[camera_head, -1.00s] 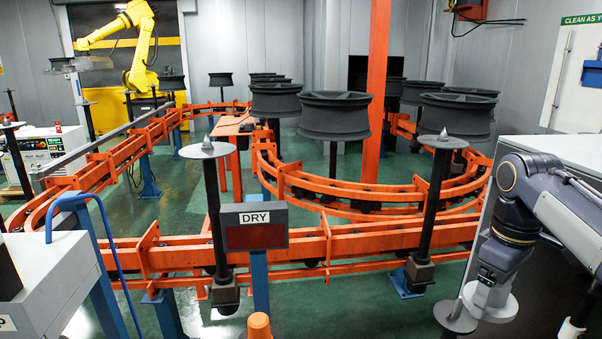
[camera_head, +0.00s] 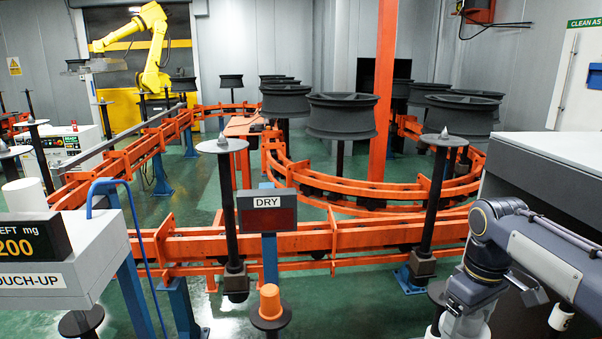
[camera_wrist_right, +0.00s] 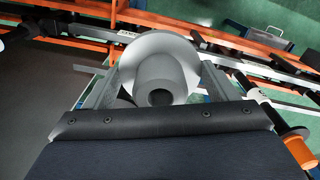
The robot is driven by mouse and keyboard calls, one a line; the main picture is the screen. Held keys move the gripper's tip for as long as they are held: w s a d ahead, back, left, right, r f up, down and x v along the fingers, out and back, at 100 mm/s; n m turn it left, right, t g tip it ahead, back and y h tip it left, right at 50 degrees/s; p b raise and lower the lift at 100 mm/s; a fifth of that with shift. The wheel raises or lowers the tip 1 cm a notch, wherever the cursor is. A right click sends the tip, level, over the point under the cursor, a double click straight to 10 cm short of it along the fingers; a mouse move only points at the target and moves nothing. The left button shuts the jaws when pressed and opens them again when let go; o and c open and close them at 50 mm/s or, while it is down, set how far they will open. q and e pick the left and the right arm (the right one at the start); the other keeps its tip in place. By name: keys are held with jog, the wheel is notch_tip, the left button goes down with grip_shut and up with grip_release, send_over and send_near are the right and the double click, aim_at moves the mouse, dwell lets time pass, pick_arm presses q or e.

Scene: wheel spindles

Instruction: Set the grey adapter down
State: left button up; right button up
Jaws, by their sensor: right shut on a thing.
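The grey adapter (camera_wrist_right: 178,60) shows in the right wrist view as a pale grey round flange with a hollow collar at its centre. My right gripper (camera_wrist_right: 160,82) is shut on it, one finger on each side. The floor and orange rails show beyond the adapter, and I cannot tell whether anything touches its underside. In the head view my right arm comes in at the lower right, but the arm and the frame edge make the grip hard to make out. My left gripper is not in view.
A grey TOUCH-UP bench (camera_head: 60,272) is at the left, a grey cabinet (camera_head: 560,155) at the right. Orange conveyor rails (camera_head: 310,243) with upright spindles run across the middle.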

jog(key=w+a+f+m, duration=0.1)
jog(key=w+a+f, duration=0.1)
jog(key=f, duration=0.5)
jog(key=w+a+f+m, duration=0.2)
jog(key=a+f, duration=0.3)
jog(key=f, duration=0.2)
jog(key=w+a+f+m, duration=0.1)
jog(key=w+a+f, duration=0.1)
jog(key=a+f, duration=0.2)
notch_tip(320, 180, down, 3)
jog(key=shift+r+m, duration=0.1)
jog(key=shift+m, duration=0.2)
jog(key=shift+r, duration=0.15)
jog(key=shift+s, duration=0.1)
